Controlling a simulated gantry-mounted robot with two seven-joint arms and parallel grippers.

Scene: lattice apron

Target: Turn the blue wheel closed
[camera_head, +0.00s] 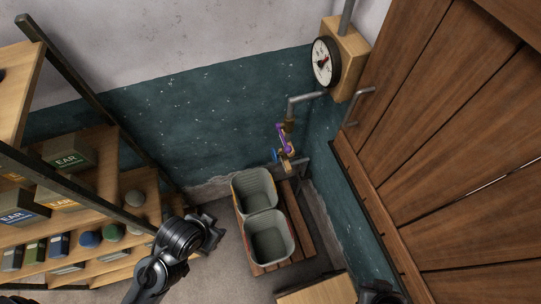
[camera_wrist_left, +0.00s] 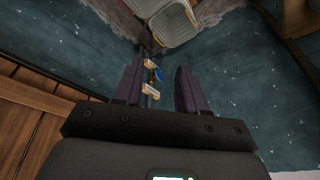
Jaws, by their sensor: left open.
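The blue wheel (camera_head: 276,156) is small and sits low on the pipework in the wall corner, by a brass fitting (camera_head: 287,165). In the left wrist view the blue wheel (camera_wrist_left: 158,74) shows beyond and between the two purple fingers. My left gripper (camera_wrist_left: 157,88) is open, with nothing between its fingers that I can see gripped. In the head view the dark end of my left arm (camera_head: 208,231) is lower left of the wheel, apart from it. Only a dark part of my right arm (camera_head: 377,291) shows at the bottom right; its fingers cannot be made out.
A purple part (camera_head: 284,138) is on the pipe above the wheel. Two grey bins (camera_head: 269,237) stand on a slatted board below. A gauge (camera_head: 325,61) hangs above. Shelves (camera_head: 142,181) with boxes fill the left, a wooden door (camera_head: 445,130) the right.

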